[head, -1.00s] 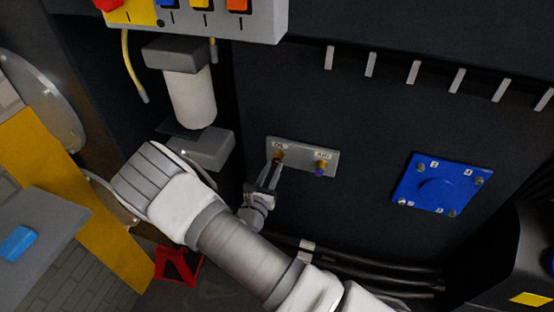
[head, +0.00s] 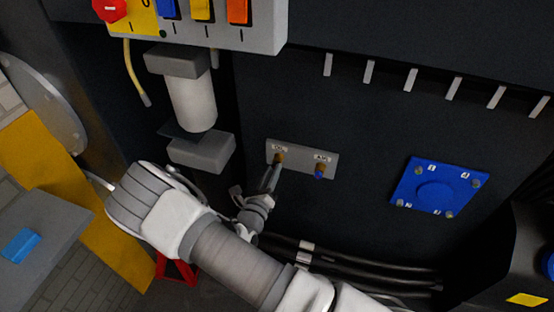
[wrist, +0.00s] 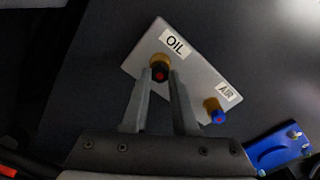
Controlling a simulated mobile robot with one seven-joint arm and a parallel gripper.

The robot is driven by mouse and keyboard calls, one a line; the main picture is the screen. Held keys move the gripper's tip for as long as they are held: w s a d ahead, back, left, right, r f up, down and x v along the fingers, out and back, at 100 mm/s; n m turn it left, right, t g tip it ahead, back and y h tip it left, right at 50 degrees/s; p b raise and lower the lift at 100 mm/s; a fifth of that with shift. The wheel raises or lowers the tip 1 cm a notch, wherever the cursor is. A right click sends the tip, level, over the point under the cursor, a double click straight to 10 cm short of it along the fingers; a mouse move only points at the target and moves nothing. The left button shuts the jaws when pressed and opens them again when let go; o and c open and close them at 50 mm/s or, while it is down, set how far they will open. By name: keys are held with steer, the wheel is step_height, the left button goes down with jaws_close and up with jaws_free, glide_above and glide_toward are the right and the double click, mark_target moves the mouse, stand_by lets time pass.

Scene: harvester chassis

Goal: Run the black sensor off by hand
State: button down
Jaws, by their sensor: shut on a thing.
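The black sensor (wrist: 160,73), with a red centre, sits in the brass fitting (wrist: 162,59) under the OIL label on a grey plate (wrist: 190,68). In the head view the OIL fitting (head: 280,157) shows, but the sensor is mostly hidden by my fingers. My gripper (wrist: 161,77) is shut on the black sensor, one finger on each side of it. In the head view my gripper (head: 274,167) reaches up to the OIL fitting from below. A blue sensor (wrist: 218,115) sits in the AIR fitting to the right and is untouched; it also shows in the head view (head: 319,173).
A blue bolted cover (head: 435,188) is to the right of the plate. A white filter (head: 193,103) hangs to the left, above a grey block (head: 202,152). Black hoses (head: 350,262) run below.

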steer(key=n+p, duration=0.1)
steer(key=n, duration=1.1)
steer(key=n+p, duration=0.1)
steer(key=n, duration=0.5)
steer(key=shift+s+a+f+p, duration=0.1)
steer(key=shift+s+a+p, duration=0.05)
steer(key=shift+s+p, duration=0.2)
steer(key=c, duration=1.4)
jaws_free()
jaws_close()
steer(key=shift+s, duration=0.1)
